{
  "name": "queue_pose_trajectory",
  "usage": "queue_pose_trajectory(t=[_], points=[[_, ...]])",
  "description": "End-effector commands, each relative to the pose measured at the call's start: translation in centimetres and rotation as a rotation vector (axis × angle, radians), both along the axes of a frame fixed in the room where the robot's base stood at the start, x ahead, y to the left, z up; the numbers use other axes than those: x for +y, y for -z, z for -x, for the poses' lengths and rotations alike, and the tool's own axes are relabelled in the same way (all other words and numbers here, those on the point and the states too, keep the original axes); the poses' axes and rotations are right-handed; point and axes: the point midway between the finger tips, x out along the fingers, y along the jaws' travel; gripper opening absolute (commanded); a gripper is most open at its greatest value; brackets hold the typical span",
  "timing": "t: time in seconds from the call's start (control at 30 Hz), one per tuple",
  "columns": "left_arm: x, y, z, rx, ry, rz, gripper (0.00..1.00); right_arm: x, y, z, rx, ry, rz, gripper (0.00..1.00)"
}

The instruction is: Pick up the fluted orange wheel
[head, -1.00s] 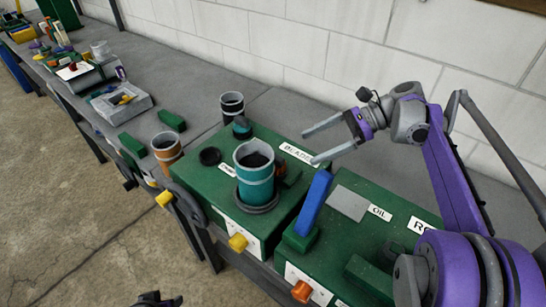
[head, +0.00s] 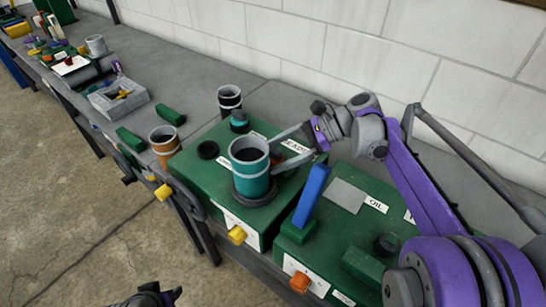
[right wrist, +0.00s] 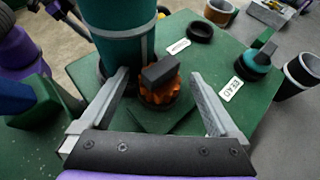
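The fluted orange wheel (right wrist: 160,92) sits on a green base on top of the green machine, with a dark grey block across its top. In the head view it is mostly hidden behind the teal cylinder and my right gripper (head: 277,156). My right gripper is open in the right wrist view (right wrist: 160,78), one finger on each side of the wheel, with gaps to it. The left finger is close to the teal cylinder. A dark part of my left arm (head: 150,297) shows at the bottom edge of the head view; its fingers cannot be made out.
The teal cylinder (head: 249,172) stands right beside the wheel. A black ring (right wrist: 200,31) and a teal-and-black knob (right wrist: 256,58) are on the same green top (head: 210,184). A blue upright lever (head: 311,195) stands on the neighbouring machine. The bench beyond is partly clear.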

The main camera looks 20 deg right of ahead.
Motion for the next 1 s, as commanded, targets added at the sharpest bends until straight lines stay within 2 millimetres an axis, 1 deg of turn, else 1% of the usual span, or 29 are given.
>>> queue_pose_trajectory(t=[0.03,0.17,0.2,0.27,0.3,0.37,0.4,0.47,0.5,0.67,0.77,0.87,1.0], points=[[0.0,0.0,0.0,0.0,0.0,0.0,0.5,0.0,0.0,0.0,0.0,0.0,0.0,0.86],[0.0,0.0,0.0,0.0,0.0,0.0,0.5,0.0,0.0,0.0,0.0,0.0,0.0,0.62],[0.0,0.0,0.0,0.0,0.0,0.0,0.5,0.0,0.0,0.0,0.0,0.0,0.0,0.55],[0.0,0.0,0.0,0.0,0.0,0.0,0.5,0.0,0.0,0.0,0.0,0.0,0.0,0.44],[0.0,0.0,0.0,0.0,0.0,0.0,0.5,0.0,0.0,0.0,0.0,0.0,0.0,0.37],[0.0,0.0,0.0,0.0,0.0,0.0,0.5,0.0,0.0,0.0,0.0,0.0,0.0,0.26],[0.0,0.0,0.0,0.0,0.0,0.0,0.5,0.0,0.0,0.0,0.0,0.0,0.0,0.19],[0.0,0.0,0.0,0.0,0.0,0.0,0.5,0.0,0.0,0.0,0.0,0.0,0.0,0.08],[0.0,0.0,0.0,0.0,0.0,0.0,0.5,0.0,0.0,0.0,0.0,0.0,0.0,0.05],[0.0,0.0,0.0,0.0,0.0,0.0,0.5,0.0,0.0,0.0,0.0,0.0,0.0,0.05],[0.0,0.0,0.0,0.0,0.0,0.0,0.5,0.0,-0.5,0.0,0.0,0.0,-0.001,0.05],[0.0,-0.1,0.0,-0.001,0.0,0.0,0.5,-0.1,-1.8,0.0,0.0,0.0,-0.001,0.05],[0.0,-0.3,-0.1,-0.002,0.0,0.0,0.5,-0.1,-4.7,0.0,-0.001,0.001,-0.001,0.05]])
